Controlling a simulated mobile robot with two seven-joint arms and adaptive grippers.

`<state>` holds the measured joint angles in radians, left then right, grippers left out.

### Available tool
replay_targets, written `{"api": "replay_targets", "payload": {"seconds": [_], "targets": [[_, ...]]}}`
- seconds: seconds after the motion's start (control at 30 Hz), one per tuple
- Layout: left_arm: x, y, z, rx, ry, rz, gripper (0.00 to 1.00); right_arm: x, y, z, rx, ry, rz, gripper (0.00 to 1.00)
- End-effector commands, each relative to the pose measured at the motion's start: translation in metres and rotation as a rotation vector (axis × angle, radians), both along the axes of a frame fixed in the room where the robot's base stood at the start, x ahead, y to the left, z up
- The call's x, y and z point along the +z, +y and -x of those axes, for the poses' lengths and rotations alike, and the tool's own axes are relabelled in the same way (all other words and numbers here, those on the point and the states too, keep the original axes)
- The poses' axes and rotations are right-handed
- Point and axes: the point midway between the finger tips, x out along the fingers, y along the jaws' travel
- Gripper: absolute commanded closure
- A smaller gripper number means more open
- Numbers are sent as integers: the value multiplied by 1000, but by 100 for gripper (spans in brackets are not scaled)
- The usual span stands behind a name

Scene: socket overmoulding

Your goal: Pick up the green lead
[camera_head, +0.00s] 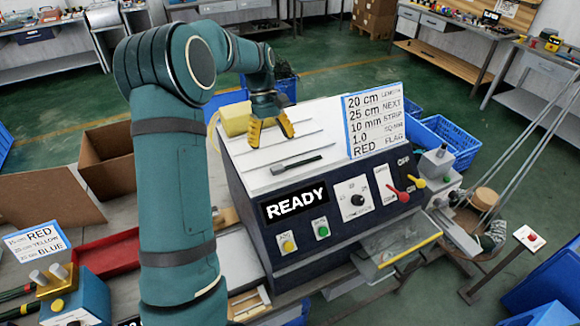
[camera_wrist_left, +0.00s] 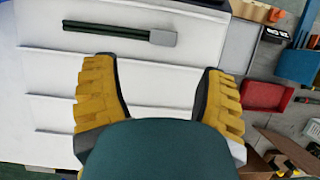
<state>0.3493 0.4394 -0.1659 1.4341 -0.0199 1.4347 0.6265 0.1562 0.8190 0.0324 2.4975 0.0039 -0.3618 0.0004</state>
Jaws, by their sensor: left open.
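A short dark green lead (camera_wrist_left: 105,30) with a grey end piece lies on the white top of the machine. In the head view it shows as a dark strip (camera_head: 297,164) on the sloped top, above the READY display. My left gripper (camera_head: 270,130) is open and empty over the same white top, farther back than the lead. In the left wrist view the yellow fingers (camera_wrist_left: 157,68) stand wide apart, and the lead lies beyond their tips, not between them. My right gripper is not in view.
The machine (camera_head: 290,215) has knobs, buttons and a red and a yellow lever at its front. A sign (camera_head: 375,120) stands at its back right. A yellow block (camera_head: 234,119) is beside the gripper. A blue device (camera_head: 75,300) with dark cables is at lower left.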

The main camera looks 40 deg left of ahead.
Motion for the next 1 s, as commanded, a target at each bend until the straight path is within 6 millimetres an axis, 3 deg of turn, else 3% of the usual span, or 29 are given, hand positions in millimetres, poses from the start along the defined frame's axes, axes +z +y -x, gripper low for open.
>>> {"api": "replay_targets", "payload": {"seconds": [0.27,0.6,0.9,1.0], "targets": [[-19,-7,5,0,0,1,28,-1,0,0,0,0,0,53],[-59,-20,15,0,1,0,28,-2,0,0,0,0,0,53],[-62,-21,15,0,0,0,27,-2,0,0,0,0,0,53],[-62,-21,15,0,0,0,62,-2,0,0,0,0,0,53]]}}
